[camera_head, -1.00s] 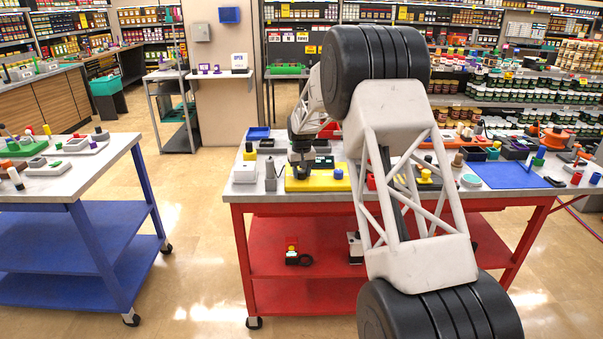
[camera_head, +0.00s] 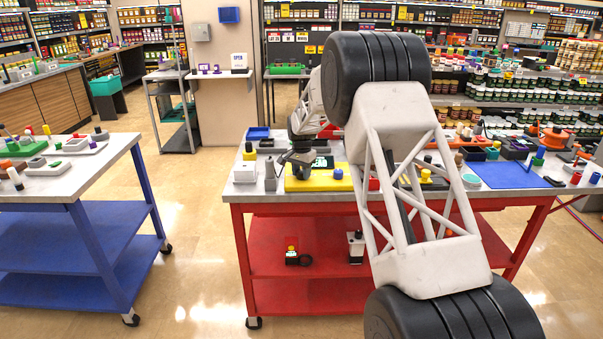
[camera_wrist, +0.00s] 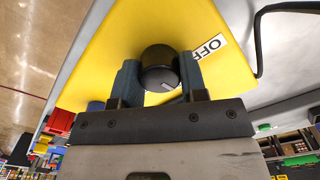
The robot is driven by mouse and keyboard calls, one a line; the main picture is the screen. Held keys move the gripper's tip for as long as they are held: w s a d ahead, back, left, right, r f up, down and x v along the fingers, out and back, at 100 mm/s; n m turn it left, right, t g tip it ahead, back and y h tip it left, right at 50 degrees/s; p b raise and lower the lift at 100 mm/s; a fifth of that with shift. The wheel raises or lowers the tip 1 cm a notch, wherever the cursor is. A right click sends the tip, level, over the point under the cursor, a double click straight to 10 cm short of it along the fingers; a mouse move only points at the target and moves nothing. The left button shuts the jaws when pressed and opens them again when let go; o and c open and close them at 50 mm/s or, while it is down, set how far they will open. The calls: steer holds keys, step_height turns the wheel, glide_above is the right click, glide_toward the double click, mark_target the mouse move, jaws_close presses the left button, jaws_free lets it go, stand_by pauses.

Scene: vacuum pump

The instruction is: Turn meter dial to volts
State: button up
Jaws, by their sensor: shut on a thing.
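In the wrist view my gripper (camera_wrist: 160,78) is shut on the round black dial (camera_wrist: 158,70), one finger on each side. The dial's pale pointer line shows at its lower right edge. A white "OFF" label (camera_wrist: 208,47) is on the yellow face to the right of the dial. No volts label is visible. In the head view my gripper (camera_head: 300,170) is over the meter's left part and hides the dial.
A grey bottle-like object (camera_head: 270,175) and a white box (camera_head: 244,173) stand left of the meter. A blue mat (camera_head: 508,175) lies farther right on the table. A black cable (camera_wrist: 256,45) runs beside the meter in the wrist view.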

steer(key=shift+m, duration=0.5)
steer(key=o, duration=0.9)
steer(key=shift+r, duration=0.1)
steer(key=shift+r, duration=3.8)
